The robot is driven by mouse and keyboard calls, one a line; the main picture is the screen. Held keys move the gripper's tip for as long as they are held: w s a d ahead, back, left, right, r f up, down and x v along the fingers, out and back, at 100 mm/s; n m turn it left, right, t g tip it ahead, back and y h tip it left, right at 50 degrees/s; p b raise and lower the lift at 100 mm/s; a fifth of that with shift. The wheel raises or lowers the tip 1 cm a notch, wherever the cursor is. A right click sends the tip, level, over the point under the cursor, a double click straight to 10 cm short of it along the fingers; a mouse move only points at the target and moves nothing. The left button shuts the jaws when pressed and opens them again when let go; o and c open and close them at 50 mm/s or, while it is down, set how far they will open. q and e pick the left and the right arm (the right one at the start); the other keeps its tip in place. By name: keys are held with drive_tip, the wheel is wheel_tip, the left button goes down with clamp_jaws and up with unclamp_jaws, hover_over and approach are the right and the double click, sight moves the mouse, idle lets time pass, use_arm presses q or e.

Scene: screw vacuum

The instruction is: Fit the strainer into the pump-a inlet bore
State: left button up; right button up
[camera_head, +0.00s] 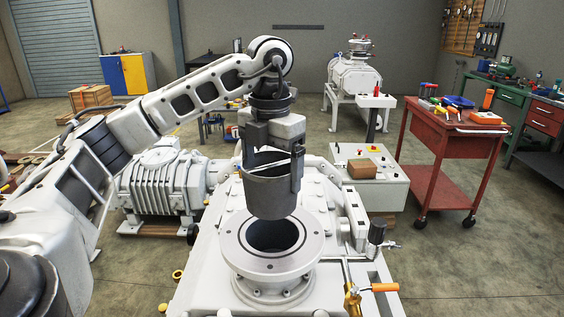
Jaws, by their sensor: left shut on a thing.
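The strainer (271,197) is a dark grey, cup-shaped cylinder with an open top. My left gripper (272,168) points down and is shut on the strainer's upper rim, holding it roughly upright. The pump-a inlet bore (272,237) is a dark round hole in a wide white flange (236,250) on top of the white pump body. The strainer hangs above the bore, and its lower end overlaps the bore's far edge in the picture. The exact gap between them is hard to tell. My right gripper is not in view.
An orange-handled brass valve (356,297) and a dark-capped fitting (377,233) stand right of the flange. Behind are a white cabinet with a brown box (362,168), a red tool cart (452,140) and a ribbed motor (165,185). Open floor lies at right.

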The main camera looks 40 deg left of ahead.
sight(272, 206)
use_arm(q)
drive_tip(key=shift+s, duration=0.15)
drive_tip(key=shift+f+b, duration=0.3)
wheel_tip(272, 206, down, 2)
drive_tip(key=shift+f+b, duration=0.1)
drive_tip(key=shift+b, duration=0.65)
drive_tip(key=shift+f+b, duration=1.05)
drive_tip(key=shift+f, duration=0.4)
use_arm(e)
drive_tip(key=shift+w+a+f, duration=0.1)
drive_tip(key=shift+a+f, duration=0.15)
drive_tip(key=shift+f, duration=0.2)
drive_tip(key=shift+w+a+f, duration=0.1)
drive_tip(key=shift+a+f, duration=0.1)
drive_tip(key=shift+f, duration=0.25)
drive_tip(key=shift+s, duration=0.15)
use_arm(q)
drive_tip(key=shift+p, duration=0.45)
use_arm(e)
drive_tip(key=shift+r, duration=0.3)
use_arm(q)
drive_tip(key=shift+f+b, duration=1)
drive_tip(key=shift+f, duration=0.35)
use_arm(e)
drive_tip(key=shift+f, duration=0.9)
use_arm(q)
drive_tip(key=shift+f+b, duration=1.1)
drive_tip(key=shift+f, duration=0.45)
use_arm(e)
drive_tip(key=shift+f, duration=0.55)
